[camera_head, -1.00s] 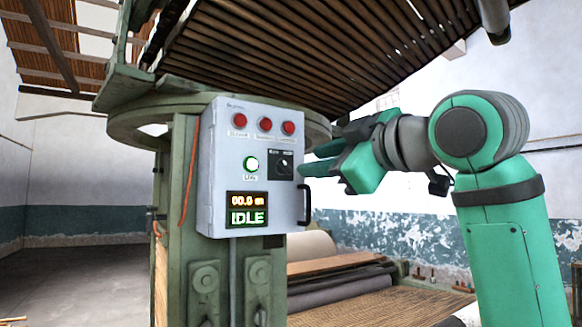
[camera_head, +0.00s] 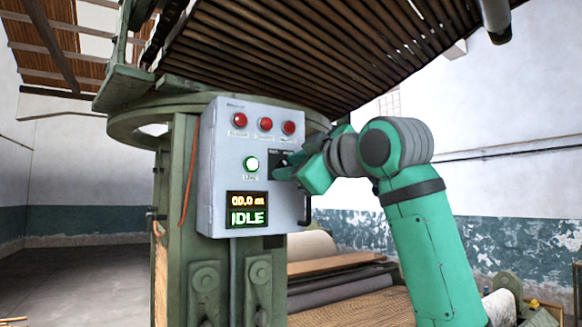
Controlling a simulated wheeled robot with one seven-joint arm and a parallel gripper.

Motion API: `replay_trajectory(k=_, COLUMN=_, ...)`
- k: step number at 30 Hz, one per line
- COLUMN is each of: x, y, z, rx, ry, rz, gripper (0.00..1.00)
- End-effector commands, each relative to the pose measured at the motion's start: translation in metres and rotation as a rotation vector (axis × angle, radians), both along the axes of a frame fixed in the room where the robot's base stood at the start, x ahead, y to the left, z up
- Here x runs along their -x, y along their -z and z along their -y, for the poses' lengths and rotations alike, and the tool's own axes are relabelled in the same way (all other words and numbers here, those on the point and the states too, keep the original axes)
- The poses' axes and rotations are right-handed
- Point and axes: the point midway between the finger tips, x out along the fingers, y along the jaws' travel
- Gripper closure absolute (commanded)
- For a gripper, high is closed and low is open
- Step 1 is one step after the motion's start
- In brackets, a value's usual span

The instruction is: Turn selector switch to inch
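The selector switch sits on a small black plate (camera_head: 277,157) at the right side of the grey control box (camera_head: 220,143). The fingers and gripper body cover most of the plate and the knob, so the knob's angle is hidden. I cannot tell whether the fingers touch or grip the knob. The display (camera_head: 247,209) below reads 00.0 m and IDLE.
A dark handle (camera_head: 308,207) sticks out at the box's right edge. Rollers and woven material (camera_head: 350,305) lie below.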

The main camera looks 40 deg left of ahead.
Motion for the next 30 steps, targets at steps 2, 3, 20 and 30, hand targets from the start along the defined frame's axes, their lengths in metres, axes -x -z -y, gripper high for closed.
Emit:
replay_trajectory(k=2, x=0.0000, y=0.0001, z=0.0001, rx=0.000, ry=0.000, rz=0.000, gripper=0.83)
replay_trajectory(k=3, x=-0.0001, y=0.0001, z=0.0003, rx=0.000, ry=0.000, rz=0.000, gripper=0.93)
replay_trajectory(k=20, x=0.0005, y=-0.0009, z=0.0017, rx=-0.048, ry=-0.001, rz=-0.109, gripper=1.00)
replay_trajectory(k=30, x=0.0016, y=-0.0019, z=0.0001, rx=-0.162, ry=-0.004, rz=-0.380, gripper=1.00)
